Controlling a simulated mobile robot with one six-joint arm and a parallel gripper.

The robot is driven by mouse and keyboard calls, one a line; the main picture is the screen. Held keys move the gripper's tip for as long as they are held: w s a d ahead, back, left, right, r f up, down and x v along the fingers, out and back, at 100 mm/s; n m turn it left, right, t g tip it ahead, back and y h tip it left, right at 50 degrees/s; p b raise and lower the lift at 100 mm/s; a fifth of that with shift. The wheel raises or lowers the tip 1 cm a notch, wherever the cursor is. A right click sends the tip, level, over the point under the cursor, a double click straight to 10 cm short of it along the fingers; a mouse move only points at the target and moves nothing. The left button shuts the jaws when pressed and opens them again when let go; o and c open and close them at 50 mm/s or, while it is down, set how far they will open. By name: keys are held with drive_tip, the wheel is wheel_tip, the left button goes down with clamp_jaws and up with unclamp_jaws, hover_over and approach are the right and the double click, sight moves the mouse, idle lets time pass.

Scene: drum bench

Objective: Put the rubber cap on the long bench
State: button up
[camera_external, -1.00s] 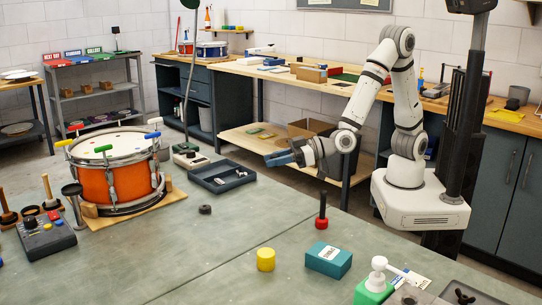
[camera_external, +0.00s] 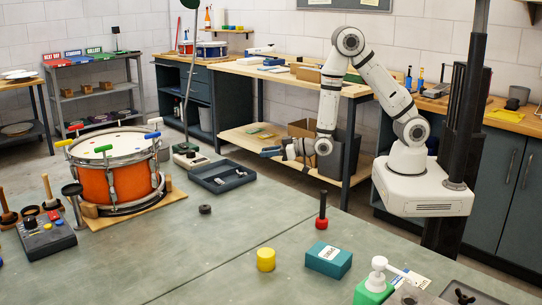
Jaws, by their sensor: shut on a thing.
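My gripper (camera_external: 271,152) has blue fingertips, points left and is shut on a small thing. That thing is too small and too hidden to make out, so I cannot tell from its look whether it is the rubber cap. My gripper is above the lower shelf and in front of the long bench (camera_external: 240,70), which has a pale wooden top along the back wall. A small dark round piece (camera_external: 205,209) lies on the grey-green table in front; I cannot tell what it is.
Boxes and tools stand on the long bench, with bare wood between them. A cardboard box (camera_external: 303,129) is on its lower shelf (camera_external: 238,139). The front table (camera_external: 190,262) holds an orange drum (camera_external: 108,182), a dark tray (camera_external: 216,181), a yellow cylinder (camera_external: 266,260) and a teal box (camera_external: 329,260).

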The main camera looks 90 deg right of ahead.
drive_tip(key=f, duration=0.1)
drive_tip(key=s+f+n+y, duration=0.1)
drive_tip(key=f, duration=0.1)
drive_tip(key=s+f+y, duration=0.1)
drive_tip(key=shift+a+f+n, duration=0.2)
drive_tip(key=shift+a+n, duration=0.05)
drive_tip(key=shift+n, duration=0.05)
drive_tip(key=shift+w+r, duration=0.1)
